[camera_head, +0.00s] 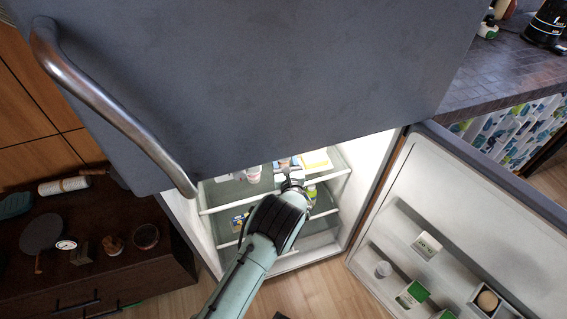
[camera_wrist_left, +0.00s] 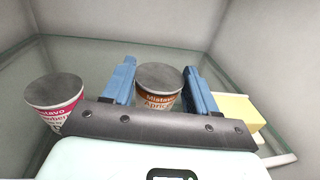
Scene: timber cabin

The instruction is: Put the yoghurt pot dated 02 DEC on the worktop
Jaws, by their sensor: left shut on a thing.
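My left gripper (camera_wrist_left: 159,68) reaches into the open fridge and is shut on an apricot yoghurt pot (camera_wrist_left: 160,88) with a grey lid and an orange-brown label. The pot is upright between the blue fingers, over a glass shelf. A second pot (camera_wrist_left: 55,98), with a pink-and-white label, stands to the left, apart from the fingers; it also shows in the head view (camera_head: 253,174). No date is readable on either pot. In the head view my left gripper (camera_head: 291,183) hides most of the held pot. The dark worktop (camera_head: 500,75) is at the upper right. My right gripper is out of view.
A yellow block (camera_wrist_left: 238,112) lies right of the gripper. The open fridge door (camera_head: 450,215) at right holds small cartons and an egg. A grey panel with a metal handle (camera_head: 110,105) overhangs the fridge. A dark cabinet (camera_head: 165,265) stands left. Bottles stand on the worktop's far end.

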